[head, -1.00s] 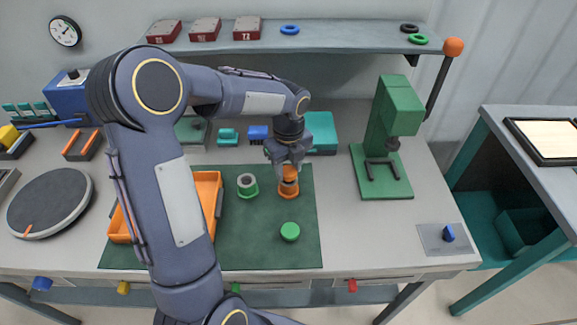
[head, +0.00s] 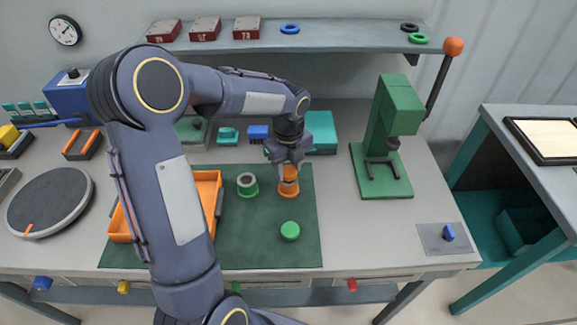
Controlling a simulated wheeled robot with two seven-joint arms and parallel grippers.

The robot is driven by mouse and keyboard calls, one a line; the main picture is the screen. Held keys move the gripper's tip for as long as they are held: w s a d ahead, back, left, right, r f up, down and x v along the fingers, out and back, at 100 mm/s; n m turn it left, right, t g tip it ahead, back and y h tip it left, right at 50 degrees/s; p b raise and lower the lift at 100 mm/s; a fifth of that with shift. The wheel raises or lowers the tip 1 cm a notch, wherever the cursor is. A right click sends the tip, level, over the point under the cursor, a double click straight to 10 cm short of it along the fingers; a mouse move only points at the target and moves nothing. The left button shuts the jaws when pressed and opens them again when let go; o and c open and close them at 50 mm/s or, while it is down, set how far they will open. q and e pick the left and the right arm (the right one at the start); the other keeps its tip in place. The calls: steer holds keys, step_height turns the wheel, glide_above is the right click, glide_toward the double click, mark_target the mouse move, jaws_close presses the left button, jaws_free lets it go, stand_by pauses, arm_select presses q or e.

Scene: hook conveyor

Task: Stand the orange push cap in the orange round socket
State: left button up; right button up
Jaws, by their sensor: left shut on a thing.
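My left gripper (head: 289,178) reaches down over the green mat and is shut on the orange push cap (head: 290,172). The cap is upright and mostly covered by the fingers. The orange round socket (head: 288,193) stands on the mat directly below it, and its lower rim shows under the fingertips. Cap and socket are in line and very close. I cannot tell whether the cap is seated in the socket. My right gripper is not in view.
A green socket (head: 247,185) stands left of the gripper and a green cap (head: 290,231) lies in front. An orange tray (head: 208,187) sits partly behind my arm. A green press (head: 382,180) stands to the right.

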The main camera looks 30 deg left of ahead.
arm_select(q)
steer(key=shift+f+b, duration=0.3)
steer(key=shift+f, duration=0.25)
stand_by(0.4)
steer(key=o, duration=1)
